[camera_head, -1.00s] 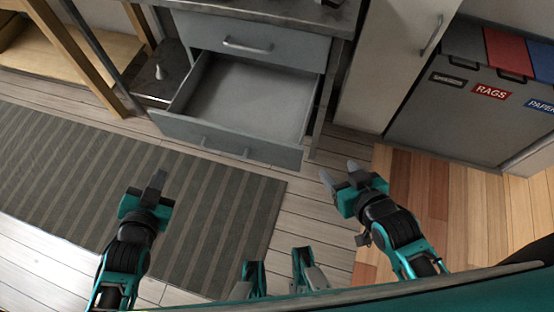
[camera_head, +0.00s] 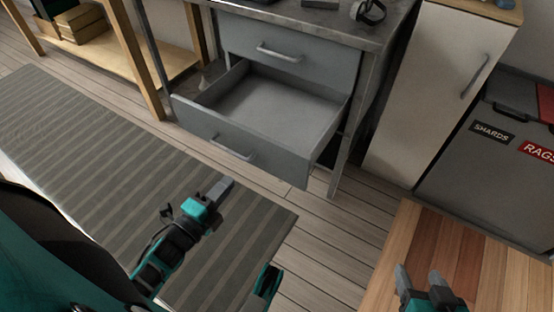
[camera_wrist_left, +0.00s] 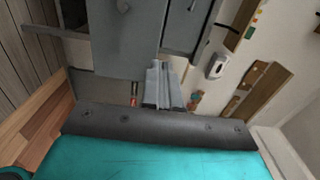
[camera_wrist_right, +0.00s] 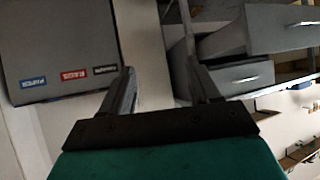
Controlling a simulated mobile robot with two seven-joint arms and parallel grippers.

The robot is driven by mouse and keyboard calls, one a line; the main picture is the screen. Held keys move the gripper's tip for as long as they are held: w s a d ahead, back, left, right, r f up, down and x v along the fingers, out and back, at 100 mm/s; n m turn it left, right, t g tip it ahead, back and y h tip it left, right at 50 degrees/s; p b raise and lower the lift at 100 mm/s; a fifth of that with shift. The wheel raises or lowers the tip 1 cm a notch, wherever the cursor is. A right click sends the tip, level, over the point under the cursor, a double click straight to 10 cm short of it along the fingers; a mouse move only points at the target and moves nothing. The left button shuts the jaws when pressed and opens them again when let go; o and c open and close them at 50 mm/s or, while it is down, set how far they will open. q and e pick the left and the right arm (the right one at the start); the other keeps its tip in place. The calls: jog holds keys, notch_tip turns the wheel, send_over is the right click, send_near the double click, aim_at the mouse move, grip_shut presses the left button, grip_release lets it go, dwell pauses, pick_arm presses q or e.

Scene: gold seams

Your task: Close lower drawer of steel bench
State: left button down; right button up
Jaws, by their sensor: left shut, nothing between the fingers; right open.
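The lower drawer (camera_head: 232,143) of the steel bench (camera_head: 341,150) is pulled well out in the head view, and its inside looks empty. Its bar handle (camera_head: 232,149) is on the front panel. The upper drawer (camera_head: 290,52) is shut. My left gripper (camera_head: 222,190) is shut and empty, in front of and below the drawer's front, apart from it. My right gripper (camera_head: 418,276) is open and empty, low at the right, well away from the drawer. The pulled-out drawer also shows in the right wrist view (camera_wrist_right: 240,78).
A striped mat (camera_head: 100,140) lies on the floor before the bench. A white cabinet (camera_head: 430,90) stands right of the bench, with a grey labelled bin (camera_head: 475,155) beside it. A wooden shelf (camera_head: 160,65) is at the left. Plank floor right of the mat is clear.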

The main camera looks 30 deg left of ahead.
pick_arm(q)
jog(key=w, duration=0.1)
jog(key=b, duration=0.3)
send_near(264, 140)
jog(key=w, duration=0.5)
jog(key=shift+w+d+f, duration=0.1)
jog(key=shift+d, duration=0.1)
jog(key=shift+w+d, duration=0.1)
jog(key=shift+w, duration=0.7)
pick_arm(e)
jog(key=shift+w+a+f+y, duration=0.2)
jog(key=shift+a+f+y, duration=0.1)
jog(key=shift+a+f, duration=0.25)
pick_arm(q)
jog(key=shift+w, duration=0.1)
pick_arm(e)
jog(key=shift+w, duration=0.1)
